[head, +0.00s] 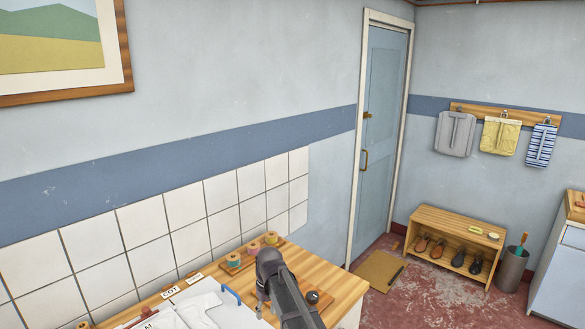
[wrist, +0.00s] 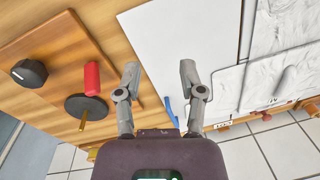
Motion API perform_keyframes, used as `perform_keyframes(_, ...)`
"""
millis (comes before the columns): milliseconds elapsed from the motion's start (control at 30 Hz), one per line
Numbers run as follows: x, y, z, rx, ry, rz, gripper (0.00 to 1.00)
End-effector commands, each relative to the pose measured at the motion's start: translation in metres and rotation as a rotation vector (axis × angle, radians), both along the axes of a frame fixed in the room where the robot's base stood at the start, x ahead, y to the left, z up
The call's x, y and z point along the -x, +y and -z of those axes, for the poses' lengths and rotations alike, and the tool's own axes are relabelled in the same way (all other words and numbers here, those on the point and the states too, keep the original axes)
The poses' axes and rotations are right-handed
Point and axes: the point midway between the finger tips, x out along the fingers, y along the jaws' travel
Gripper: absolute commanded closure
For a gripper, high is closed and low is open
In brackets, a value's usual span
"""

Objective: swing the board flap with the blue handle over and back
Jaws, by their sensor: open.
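The blue handle (wrist: 169,111) shows in the wrist view at the edge of a plain white panel (wrist: 165,40), partly hidden beside the right finger. In the head view the blue handle (head: 231,293) stands by white boards or cloth (head: 197,309) on the worktop, at the bottom of the picture. My gripper (wrist: 160,72) is open and empty over the panel's edge, with the handle showing between its fingers, nearer the right one. I cannot tell whether a finger touches it.
On the wooden worktop (wrist: 95,20) a board carries a black knob (wrist: 29,73), a red grip (wrist: 92,79) and a dark disc (wrist: 86,107), left of my fingers. Thread spools (head: 252,247) stand by the tiled wall (head: 180,208).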

Motion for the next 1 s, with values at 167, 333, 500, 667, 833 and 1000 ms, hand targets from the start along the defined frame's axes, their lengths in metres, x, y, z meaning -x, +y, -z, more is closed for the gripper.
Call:
perform_keyframes(167, 0.038, -0.081, 0.024, 0.023, -0.012, 0.151, 0.49)
perform_keyframes(333, 0.073, -0.145, 0.041, 0.045, -0.021, 0.292, 0.49)
perform_keyframes(500, 0.112, -0.199, 0.057, 0.068, -0.030, 0.425, 0.49)
perform_keyframes(667, 0.140, -0.233, 0.066, 0.083, -0.035, 0.518, 0.49)
perform_keyframes(833, 0.153, -0.248, 0.070, 0.092, -0.039, 0.564, 0.49)
perform_keyframes(1000, 0.153, -0.251, 0.069, 0.093, -0.040, 0.572, 0.49)
